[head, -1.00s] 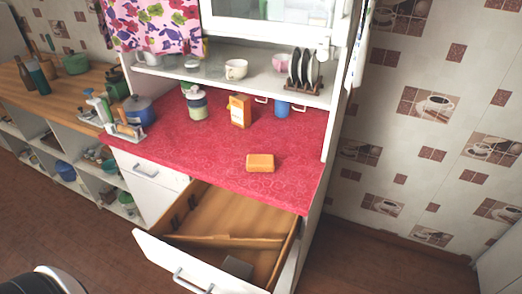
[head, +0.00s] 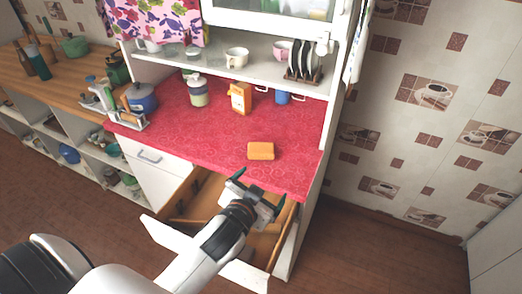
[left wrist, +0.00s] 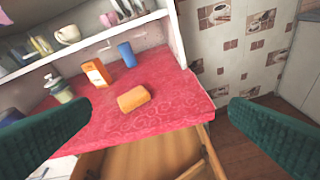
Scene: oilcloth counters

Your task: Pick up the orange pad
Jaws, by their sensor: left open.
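The orange pad (head: 261,151) is a small block lying flat on the red patterned counter (head: 215,140), close to its front edge. In the left wrist view the orange pad (left wrist: 133,98) lies between my spread fingers but farther off. My left gripper (head: 258,192) is open and empty, in front of the counter edge and above the open drawer, apart from the pad. In the left wrist view its two dark green fingers (left wrist: 158,132) show at the left and right. My right gripper is not in view.
The open drawer (head: 180,236) juts out below the counter. An orange box (head: 240,97), a blue cup (head: 283,97) and a jar (head: 197,90) stand behind the pad. A cabinet side panel bounds the counter on the right. The counter around the pad is clear.

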